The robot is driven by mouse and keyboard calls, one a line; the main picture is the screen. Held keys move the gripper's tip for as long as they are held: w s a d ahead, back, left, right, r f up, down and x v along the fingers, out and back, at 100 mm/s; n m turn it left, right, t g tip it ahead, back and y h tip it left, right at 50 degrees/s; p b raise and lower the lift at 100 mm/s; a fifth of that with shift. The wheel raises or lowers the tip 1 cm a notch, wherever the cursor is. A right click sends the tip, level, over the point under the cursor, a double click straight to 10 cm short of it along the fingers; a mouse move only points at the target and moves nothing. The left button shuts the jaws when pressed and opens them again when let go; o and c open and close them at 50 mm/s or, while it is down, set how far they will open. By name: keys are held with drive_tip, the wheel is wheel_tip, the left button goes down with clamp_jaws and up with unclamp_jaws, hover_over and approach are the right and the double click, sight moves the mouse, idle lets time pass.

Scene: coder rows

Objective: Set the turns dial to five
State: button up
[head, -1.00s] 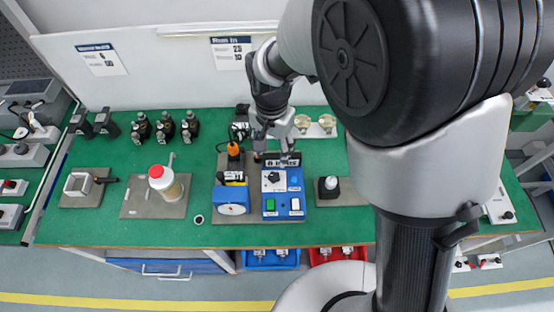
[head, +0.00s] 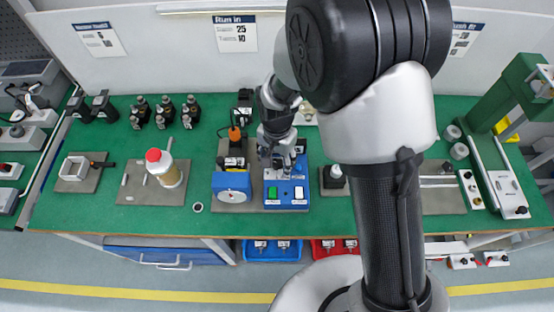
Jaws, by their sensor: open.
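A blue control box (head: 300,196) stands on the green bench, with a green button and a white button at its front. My gripper (head: 277,163) is over the upper left part of this box, pointing down. It covers the dial and the label at the back of the box, so the dial's setting cannot be read. My gripper is open with nothing seen in it. Whether it touches the dial cannot be told. Left of the box is a blue unit with a round white gauge face (head: 232,196).
An orange-topped device (head: 235,134) stands close left of my gripper. A black-topped block (head: 334,177) is right of the box.

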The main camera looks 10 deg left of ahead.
drive_tip(key=c, duration=1.1)
